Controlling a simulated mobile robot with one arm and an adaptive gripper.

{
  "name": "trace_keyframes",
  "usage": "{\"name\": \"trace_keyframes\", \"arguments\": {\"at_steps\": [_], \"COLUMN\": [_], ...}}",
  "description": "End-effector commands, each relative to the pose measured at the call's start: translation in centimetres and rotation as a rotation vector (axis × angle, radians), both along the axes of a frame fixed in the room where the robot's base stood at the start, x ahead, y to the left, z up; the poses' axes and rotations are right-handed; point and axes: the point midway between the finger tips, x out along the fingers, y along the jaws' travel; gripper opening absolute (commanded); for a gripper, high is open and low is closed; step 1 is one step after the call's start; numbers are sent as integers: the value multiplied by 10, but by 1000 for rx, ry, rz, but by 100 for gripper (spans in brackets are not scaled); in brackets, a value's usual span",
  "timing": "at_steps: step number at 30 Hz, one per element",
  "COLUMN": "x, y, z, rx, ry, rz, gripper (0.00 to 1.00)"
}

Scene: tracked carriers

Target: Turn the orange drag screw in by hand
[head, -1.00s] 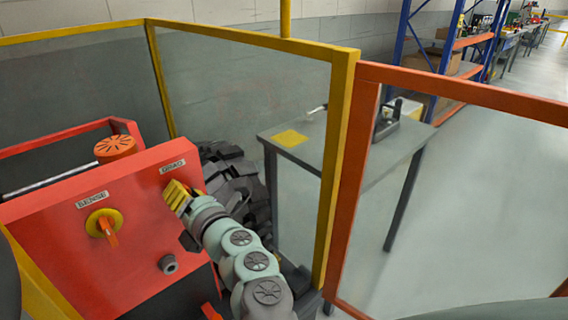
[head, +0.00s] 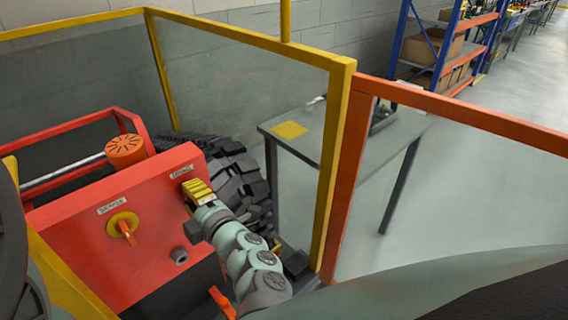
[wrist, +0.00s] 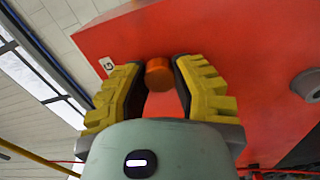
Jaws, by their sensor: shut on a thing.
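The orange drag screw (wrist: 158,75) shows in the wrist view as a short round knob on the red panel, between my gripper's two yellow-padded fingers. My gripper (wrist: 155,88) is shut on it, with the fingertips close to the panel face. In the head view my gripper (head: 198,191) is at the panel's upper right, just below the DRAG label (head: 182,172). The screw itself is hidden there behind the fingers.
The red panel (head: 150,260) also bears a yellow-ringed orange SENSE knob (head: 123,228) and a grey stub (head: 179,256). A large orange knob (head: 125,150) sits behind its top edge. A black track (head: 245,180) and a yellow-framed clear guard (head: 338,150) stand to the right.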

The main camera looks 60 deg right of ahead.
Motion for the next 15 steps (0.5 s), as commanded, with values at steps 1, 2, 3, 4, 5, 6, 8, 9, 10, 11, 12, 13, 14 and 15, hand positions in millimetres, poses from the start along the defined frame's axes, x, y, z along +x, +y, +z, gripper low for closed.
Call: {"name": "trace_keyframes", "arguments": {"at_steps": [1, 2, 3, 4, 5, 6, 8, 9, 10, 11, 12, 13, 14, 15], "x": [1, 1, 1, 1, 2, 2, 2, 2, 2, 2, 2, 2, 1, 1], "y": [1, 1, 1, 1, 1, 1, 1, 1, 1, 1, 1, 1, 1, 1], "z": [1, 2, 4, 6, 7, 7, 7, 7, 7, 6, 6, 6, 5, 5], "rx": [8, 23, 56, 88, 128, 185, 270, 325, 368, 410, 465, 505, 547, 601], "ry": [-4, -6, -14, -22, -30, -43, -61, -76, -87, -96, -108, -118, -128, -140], "rz": [4, 4, 4, 5, 5, 3, 3, 4, 4, 4, 3, 3, 2, 4], "gripper": [1, 1, 1, 1, 1, 1, 1, 1, 1, 1, 1, 1, 1, 1]}}
